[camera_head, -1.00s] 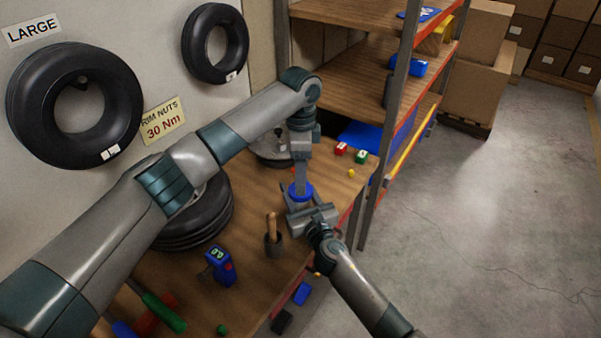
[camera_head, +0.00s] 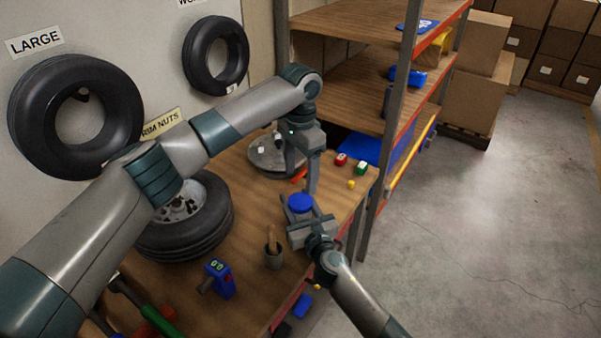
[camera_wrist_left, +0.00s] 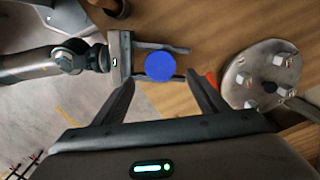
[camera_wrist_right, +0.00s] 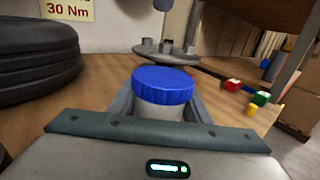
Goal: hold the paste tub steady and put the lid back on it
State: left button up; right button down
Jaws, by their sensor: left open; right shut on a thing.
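The blue lid (camera_head: 300,202) sits level on top of the paste tub, whose pale body (camera_wrist_right: 160,111) shows just below the lid in the right wrist view. My right gripper (camera_head: 305,225) is shut on the tub, with one finger on each side. My left gripper (camera_head: 301,181) is open and empty, just above the lid and apart from it. In the left wrist view the round blue lid (camera_wrist_left: 160,67) lies between and beyond the open fingers. Most of the tub is hidden by the lid and my right gripper.
A round metal dish with nuts (camera_head: 275,155) stands behind on the bench. A pot with a wooden handle (camera_head: 273,255), a blue digital tool (camera_head: 219,279) and a tire (camera_head: 188,225) are to the left. Small red (camera_head: 341,159) and green (camera_head: 362,167) blocks lie right, near the shelf rack.

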aim_at(300, 201)
pick_arm(q)
jog(key=shift+f, duration=0.1)
jog(key=shift+f, duration=3.95)
jog(key=shift+c, duration=0.5)
jog(key=c, duration=1)
jog(key=shift+o, duration=0.2)
jog(key=m, duration=0.5)
jog(key=o, duration=1.1)
jog(key=shift+o, duration=0.2)
